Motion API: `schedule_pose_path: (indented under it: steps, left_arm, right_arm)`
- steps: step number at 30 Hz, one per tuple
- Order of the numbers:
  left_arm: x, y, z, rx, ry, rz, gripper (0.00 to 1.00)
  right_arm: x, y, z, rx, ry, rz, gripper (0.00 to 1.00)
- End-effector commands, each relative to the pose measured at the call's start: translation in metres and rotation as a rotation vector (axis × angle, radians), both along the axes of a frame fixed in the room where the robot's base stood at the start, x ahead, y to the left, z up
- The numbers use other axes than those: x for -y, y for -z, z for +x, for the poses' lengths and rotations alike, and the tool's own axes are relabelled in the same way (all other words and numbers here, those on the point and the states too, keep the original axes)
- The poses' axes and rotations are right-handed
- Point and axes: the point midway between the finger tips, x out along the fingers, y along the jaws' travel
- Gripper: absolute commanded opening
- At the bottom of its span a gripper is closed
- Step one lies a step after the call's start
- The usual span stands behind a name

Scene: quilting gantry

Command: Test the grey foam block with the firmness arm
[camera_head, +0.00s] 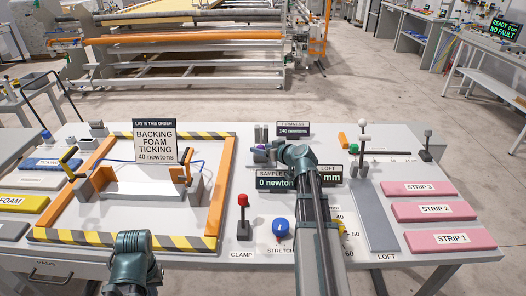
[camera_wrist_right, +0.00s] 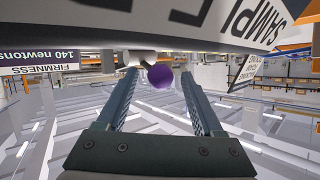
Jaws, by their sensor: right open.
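My right arm reaches over the table to the firmness station, and its gripper (camera_wrist_right: 160,82) is open. A purple ball knob (camera_wrist_right: 160,76) on a whitish rod (camera_wrist_right: 138,58) shows between its fingertips in the right wrist view; I cannot tell whether they touch it. In the head view the purple knob (camera_head: 260,147) is partly hidden by my right gripper. The firmness sign (camera_head: 293,130) reads 140 newtons. The sample display (camera_head: 275,183) reads 0 newton, partly covered by my arm. I cannot clearly pick out the grey foam block. My left arm shows at the bottom, its gripper unseen.
A striped frame (camera_head: 130,238) with an order sign (camera_head: 155,142) fills the left half. A red clamp lever (camera_head: 242,200) and blue stretch knob (camera_head: 280,227) stand nearby. The grey loft plate (camera_head: 375,215) and pink strips (camera_head: 435,212) lie to the right.

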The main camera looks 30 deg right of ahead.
Motion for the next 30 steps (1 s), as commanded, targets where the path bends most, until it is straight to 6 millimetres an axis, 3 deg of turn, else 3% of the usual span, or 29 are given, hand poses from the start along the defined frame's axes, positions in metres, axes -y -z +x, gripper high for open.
schedule_pose_path:
  steps: [7,18,30]
  left_arm:
    - [0.0,0.0,0.0,0.0,0.0,0.0,0.0]
    - [0.0,0.0,0.0,0.0,0.0,0.0,0.0]
    - [0.0,0.0,0.0,0.0,0.0,0.0,0.0]
  right_arm:
    - [-0.0002,0.0,0.0003,0.0,0.0,0.0,0.69]
    - [-0.0001,0.0,0.0001,0.0,0.0,0.0,0.02]
    - [-0.0001,0.0,0.0001,0.0,0.0,0.0,0.0]
